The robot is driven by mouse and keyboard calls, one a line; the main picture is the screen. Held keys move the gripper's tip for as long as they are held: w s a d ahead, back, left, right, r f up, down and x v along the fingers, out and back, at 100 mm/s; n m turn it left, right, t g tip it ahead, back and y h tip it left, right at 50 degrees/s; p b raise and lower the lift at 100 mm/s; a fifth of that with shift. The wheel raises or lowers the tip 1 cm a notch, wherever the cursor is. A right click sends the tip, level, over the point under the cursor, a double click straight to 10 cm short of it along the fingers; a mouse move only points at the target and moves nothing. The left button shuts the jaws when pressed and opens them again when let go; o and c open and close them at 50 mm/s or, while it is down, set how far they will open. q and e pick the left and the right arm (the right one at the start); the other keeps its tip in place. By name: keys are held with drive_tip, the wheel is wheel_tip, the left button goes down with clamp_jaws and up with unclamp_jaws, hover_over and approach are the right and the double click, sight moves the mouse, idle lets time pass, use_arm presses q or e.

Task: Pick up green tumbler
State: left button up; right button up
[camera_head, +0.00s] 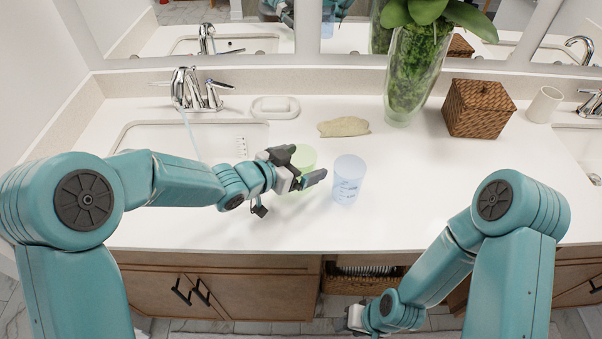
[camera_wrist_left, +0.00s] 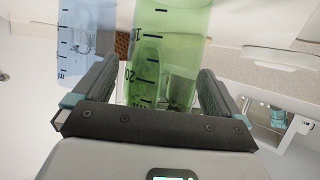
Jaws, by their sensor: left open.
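The green tumbler (camera_head: 305,156) stands on the white counter, partly hidden behind my left gripper (camera_head: 303,167) in the head view. In the left wrist view the green tumbler (camera_wrist_left: 168,55), with dark measuring marks, is between the two fingers of the open left gripper (camera_wrist_left: 160,95). I cannot tell whether either finger touches it. A blue tumbler (camera_head: 347,180) stands just right of the left gripper; in the wrist view it (camera_wrist_left: 85,40) is beyond the left finger. My right gripper (camera_head: 357,318) is low, in front of the cabinet, and its jaws do not show clearly.
A sink (camera_head: 180,142) with a faucet (camera_head: 188,90) is at left. Behind the tumblers are a soap dish (camera_head: 275,107), a tan cloth-like item (camera_head: 344,127), a plant vase (camera_head: 408,80) and a wicker box (camera_head: 477,108). The counter (camera_head: 440,170) right of the blue tumbler is clear.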

use_arm(q)
drive_tip(key=c, duration=1.1)
drive_tip(key=shift+o, duration=0.2)
drive_tip(key=shift+r, duration=0.1)
drive_tip(key=shift+r, duration=0.2)
wheel_tip(320, 180, up, 20)
drive_tip(key=p, duration=0.8)
drive_tip(key=shift+f, duration=0.25)
